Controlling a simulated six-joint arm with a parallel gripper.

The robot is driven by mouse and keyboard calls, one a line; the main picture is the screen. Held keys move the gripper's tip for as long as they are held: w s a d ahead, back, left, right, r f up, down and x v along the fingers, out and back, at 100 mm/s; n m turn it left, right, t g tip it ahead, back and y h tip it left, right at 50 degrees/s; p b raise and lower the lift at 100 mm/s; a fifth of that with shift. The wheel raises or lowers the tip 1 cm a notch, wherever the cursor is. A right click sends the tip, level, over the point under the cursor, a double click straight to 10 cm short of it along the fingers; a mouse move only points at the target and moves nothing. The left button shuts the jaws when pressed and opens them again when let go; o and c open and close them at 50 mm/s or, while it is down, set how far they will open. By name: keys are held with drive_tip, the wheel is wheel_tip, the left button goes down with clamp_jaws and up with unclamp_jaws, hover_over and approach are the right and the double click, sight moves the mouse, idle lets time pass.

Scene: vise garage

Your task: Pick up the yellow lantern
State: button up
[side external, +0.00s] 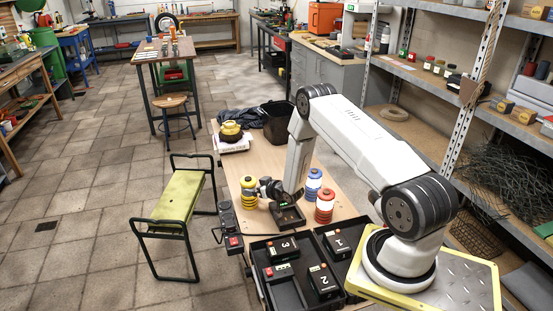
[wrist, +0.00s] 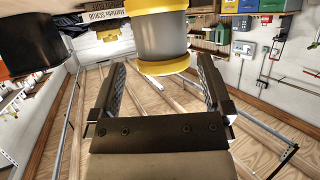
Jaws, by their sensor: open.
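The yellow lantern (side external: 249,192) stands upright near the left edge of the workbench in the side view, with yellow bands and a darker middle. In the wrist view the lantern (wrist: 162,38) shows a grey body and yellow bands, its top cut off by the frame. My gripper (side external: 262,189) is just right of it, low and level with it. In the wrist view the fingers of my gripper (wrist: 162,72) are spread wide, with the lantern ahead and framed between the tips. A gap shows on both sides. I cannot tell how deep it sits between them.
A blue lantern (side external: 314,183) and a red lantern (side external: 324,206) stand right of my gripper. Black trays (side external: 262,252) hold numbered boxes.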

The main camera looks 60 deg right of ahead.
drive_tip(key=shift+w, duration=0.1)
drive_tip(key=shift+x, duration=2.6)
drive_tip(key=shift+a, duration=0.1)
drive_tip(key=shift+c, duration=0.2)
clamp_jaws()
